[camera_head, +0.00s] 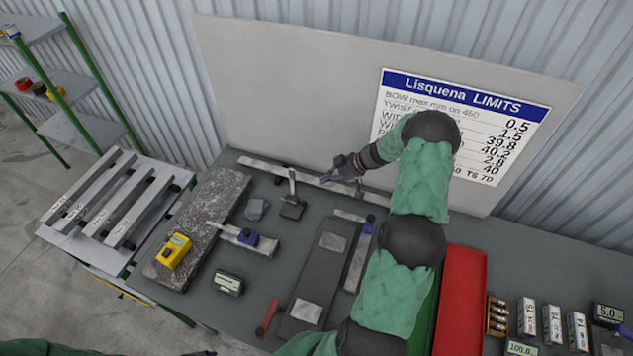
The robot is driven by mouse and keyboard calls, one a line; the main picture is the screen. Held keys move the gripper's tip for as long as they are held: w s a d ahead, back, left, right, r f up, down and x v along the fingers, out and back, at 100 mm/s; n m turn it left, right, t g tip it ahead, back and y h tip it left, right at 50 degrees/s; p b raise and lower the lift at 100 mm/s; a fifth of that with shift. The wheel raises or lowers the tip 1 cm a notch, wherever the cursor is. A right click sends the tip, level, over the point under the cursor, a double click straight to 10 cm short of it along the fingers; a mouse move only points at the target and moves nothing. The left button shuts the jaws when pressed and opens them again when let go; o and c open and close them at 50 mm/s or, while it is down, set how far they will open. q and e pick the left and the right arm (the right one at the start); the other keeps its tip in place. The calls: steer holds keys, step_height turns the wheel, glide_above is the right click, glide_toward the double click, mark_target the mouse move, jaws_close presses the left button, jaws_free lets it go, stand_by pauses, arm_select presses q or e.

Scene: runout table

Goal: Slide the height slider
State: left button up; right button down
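A small dark gauge with an upright post (292,190) on a block base stands near the back of the table. It may carry the height slider, but the slider itself is too small to make out. My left gripper is not in view.
A granite slab (213,205) carries a yellow device (174,250). A small display box (228,283), a dark plate (320,270) and a red-handled tool (267,318) lie in front. A red tray (462,300) is at right. A limits board (455,125) stands behind.

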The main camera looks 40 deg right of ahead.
glide_above(305, 203)
steer(key=d, duration=0.2)
step_height(305, 203, down, 6)
steer(key=f, duration=0.1)
steer(key=a+f+p, duration=0.1)
steer(key=f, duration=0.1)
steer(key=shift+f, duration=0.3)
steer(key=shift+a+f, duration=0.1)
steer(key=shift+f, duration=0.4)
steer(key=shift+f, duration=0.1)
steer(key=shift+f+b, duration=0.9)
steer(key=shift+f, duration=0.7)
steer(key=shift+s, duration=0.15)
